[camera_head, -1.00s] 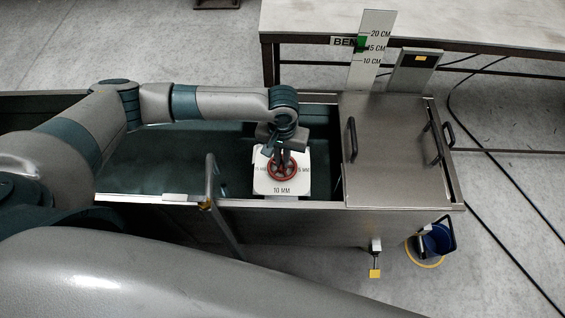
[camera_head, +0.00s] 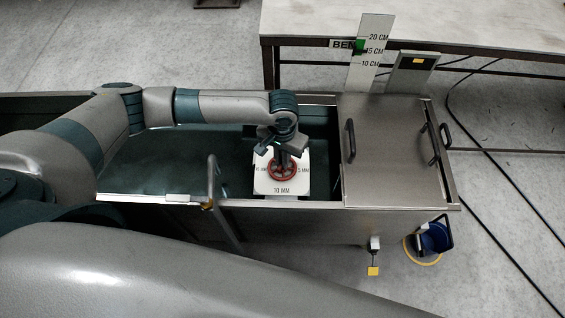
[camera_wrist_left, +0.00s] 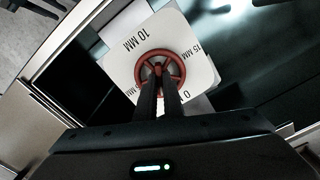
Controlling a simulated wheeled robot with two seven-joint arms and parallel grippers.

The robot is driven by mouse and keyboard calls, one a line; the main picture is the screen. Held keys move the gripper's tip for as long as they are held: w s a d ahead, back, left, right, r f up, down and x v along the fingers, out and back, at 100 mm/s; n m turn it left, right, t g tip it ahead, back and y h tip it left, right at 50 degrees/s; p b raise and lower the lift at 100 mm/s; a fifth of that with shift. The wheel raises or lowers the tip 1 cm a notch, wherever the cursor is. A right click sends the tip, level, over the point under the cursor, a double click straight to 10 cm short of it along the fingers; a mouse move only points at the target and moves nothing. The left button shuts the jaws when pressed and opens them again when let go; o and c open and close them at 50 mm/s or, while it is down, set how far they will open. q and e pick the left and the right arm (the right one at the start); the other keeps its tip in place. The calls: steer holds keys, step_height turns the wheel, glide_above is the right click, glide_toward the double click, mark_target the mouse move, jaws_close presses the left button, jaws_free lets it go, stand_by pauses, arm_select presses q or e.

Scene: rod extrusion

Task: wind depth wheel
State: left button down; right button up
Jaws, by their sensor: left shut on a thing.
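The red depth wheel (camera_head: 282,170) lies on a white square plate (camera_head: 281,187) marked in MM, with 10 MM at its front edge. My left gripper (camera_head: 283,160) reaches down over the wheel from above. In the left wrist view, the fingers of my left gripper (camera_wrist_left: 159,78) are close together at the spoked red wheel (camera_wrist_left: 150,56), shut on it. The fingers hide part of the wheel and the plate's lower marks. A tall scale board (camera_head: 371,50) marked 10, 15 and 20 CM stands behind the tank, with a green marker (camera_head: 360,47) near 15 CM. My right gripper is not in view.
The steel tank (camera_head: 300,220) surrounds the plate, and a steel lid (camera_head: 385,165) with black handles covers its right part. An upright handle (camera_head: 211,180) stands left of the plate. A blue bucket (camera_head: 437,238) stands on the floor at right. A bench (camera_head: 440,22) is behind.

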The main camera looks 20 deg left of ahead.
arm_select(q)
steer(key=shift+m, duration=0.5)
steer(key=shift+r+m+p, duration=0.1)
steer(key=shift+m+p, duration=0.4)
steer(key=shift+p, duration=0.1)
steer(key=shift+m, duration=0.5)
steer(key=shift+p, duration=0.3)
